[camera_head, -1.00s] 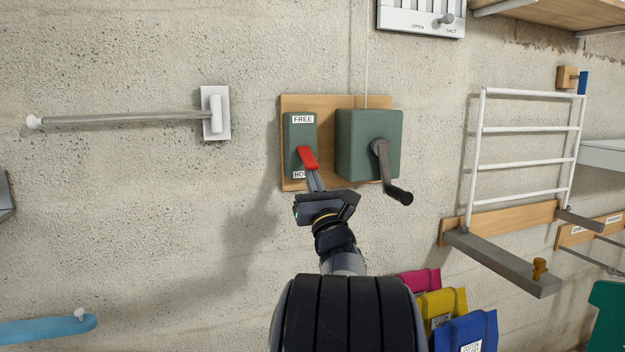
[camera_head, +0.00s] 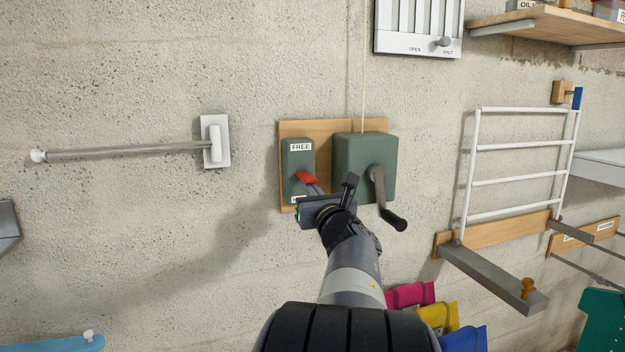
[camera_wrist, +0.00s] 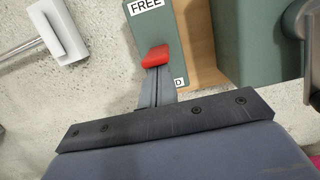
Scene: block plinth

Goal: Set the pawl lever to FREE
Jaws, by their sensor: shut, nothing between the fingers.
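The pawl lever is a red handle (camera_head: 306,178) on a narrow green housing (camera_head: 292,160) on the wall. A FREE label (camera_head: 300,147) is at the housing's top; a lower label (camera_head: 298,199) is mostly hidden by my gripper, with only a "D" showing in the wrist view. The red handle sits about mid-housing and looks foreshortened, sticking out from the wall. My gripper (camera_head: 315,188) is shut and empty, its fingertips right at the handle's lower end. In the wrist view the fingertips (camera_wrist: 156,72) meet the underside of the red handle (camera_wrist: 155,57); I cannot tell if they touch.
A larger green box (camera_head: 350,152) with a dark crank (camera_head: 380,190) stands just right of the lever on the same wooden board (camera_head: 325,128). A white-plated rail (camera_head: 130,151) is to the left. A white rack (camera_head: 520,145) is at the right.

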